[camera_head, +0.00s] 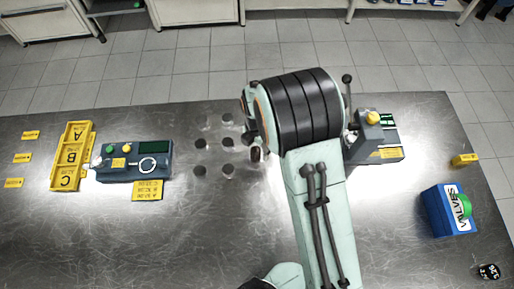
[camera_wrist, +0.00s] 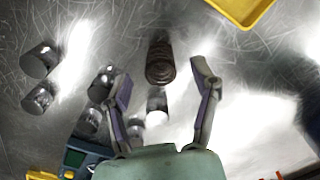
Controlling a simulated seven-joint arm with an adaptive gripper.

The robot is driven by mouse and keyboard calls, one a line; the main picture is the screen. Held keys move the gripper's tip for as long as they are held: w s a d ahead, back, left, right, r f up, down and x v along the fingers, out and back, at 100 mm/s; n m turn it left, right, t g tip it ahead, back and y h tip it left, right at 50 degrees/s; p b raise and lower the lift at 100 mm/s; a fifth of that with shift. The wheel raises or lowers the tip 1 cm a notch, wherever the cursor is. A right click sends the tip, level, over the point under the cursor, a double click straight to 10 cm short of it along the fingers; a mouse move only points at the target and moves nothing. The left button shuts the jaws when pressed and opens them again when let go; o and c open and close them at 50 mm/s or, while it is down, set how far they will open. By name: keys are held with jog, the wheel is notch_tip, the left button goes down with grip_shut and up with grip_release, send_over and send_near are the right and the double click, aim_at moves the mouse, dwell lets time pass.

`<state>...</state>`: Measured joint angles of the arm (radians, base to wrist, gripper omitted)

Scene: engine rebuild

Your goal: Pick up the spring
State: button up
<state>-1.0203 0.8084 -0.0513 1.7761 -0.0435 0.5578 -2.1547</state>
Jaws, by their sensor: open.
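The spring (camera_wrist: 160,62) is a dark brown coil in the wrist view, above the picture's middle. It stands just beyond the gap between my fingertips, roughly centred. My gripper (camera_wrist: 163,84) is open, its two fingers spread left and right with nothing held between them. I cannot tell how high the fingertips are above the spring. In the head view my arm hides most of the gripper. A small dark brown thing (camera_head: 256,154) beside the arm there may be the spring.
Several metal cylinders (camera_wrist: 40,61) stand left of and below the spring in the wrist view. A yellow tray (camera_head: 73,155), grey devices (camera_head: 134,162) and a blue VALVES box (camera_head: 447,210) are on the metal table (camera_head: 130,235). The table's front middle is bare.

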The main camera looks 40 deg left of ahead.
jog(key=shift+f, duration=0.9)
grip_shut()
jog(key=shift+r, duration=0.1)
